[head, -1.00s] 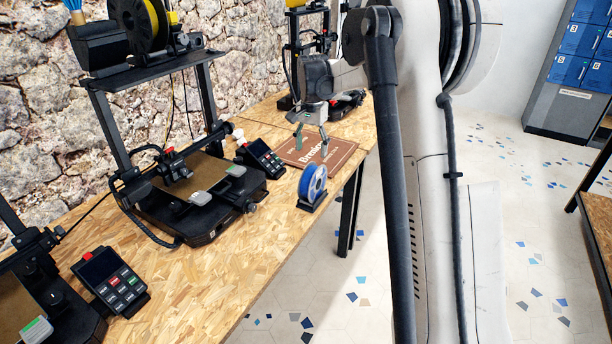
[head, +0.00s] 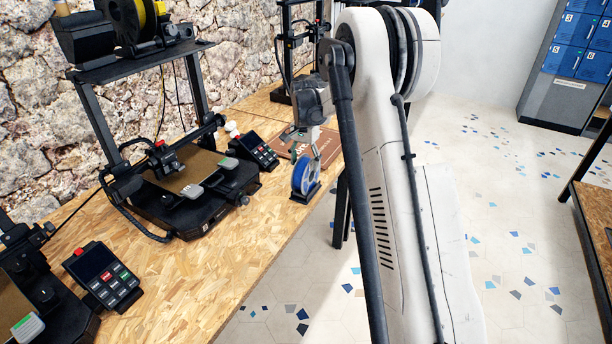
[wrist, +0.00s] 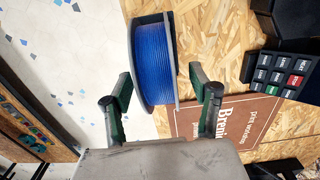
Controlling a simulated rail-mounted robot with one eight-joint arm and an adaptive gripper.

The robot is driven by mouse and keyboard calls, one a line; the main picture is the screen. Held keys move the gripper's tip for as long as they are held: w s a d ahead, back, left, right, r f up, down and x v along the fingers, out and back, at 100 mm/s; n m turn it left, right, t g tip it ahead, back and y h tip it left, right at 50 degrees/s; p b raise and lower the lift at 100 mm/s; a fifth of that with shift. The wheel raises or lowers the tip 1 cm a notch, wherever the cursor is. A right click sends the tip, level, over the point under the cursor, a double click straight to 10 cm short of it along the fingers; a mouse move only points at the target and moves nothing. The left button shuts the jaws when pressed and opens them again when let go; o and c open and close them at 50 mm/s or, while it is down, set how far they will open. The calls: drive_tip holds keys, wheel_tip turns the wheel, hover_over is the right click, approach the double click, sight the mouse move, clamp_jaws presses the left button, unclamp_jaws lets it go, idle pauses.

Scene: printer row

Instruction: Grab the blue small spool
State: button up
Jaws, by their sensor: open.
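The blue small spool (head: 306,175) stands upright in a dark holder (head: 305,194) near the front edge of the wooden table. In the wrist view the spool (wrist: 155,60) shows blue filament between grey rims. My gripper (head: 307,155) is just above and behind it in the head view. In the wrist view my gripper (wrist: 166,85) is open, with one finger on each side of the spool's near end. A gap shows on the right side; on the left I cannot tell whether the finger touches.
A brown printed mat (wrist: 222,120) lies beside the spool. A printer (head: 185,190) and its keypad (head: 255,150) stand to the left. Another keypad (head: 103,276) is nearer. The table (head: 215,265) is bare in front of the spool; its edge drops to the floor.

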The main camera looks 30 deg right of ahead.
drive_tip(key=f, duration=0.5)
drive_tip(key=shift+d, duration=0.2)
drive_tip(key=shift+s, duration=0.1)
clamp_jaws()
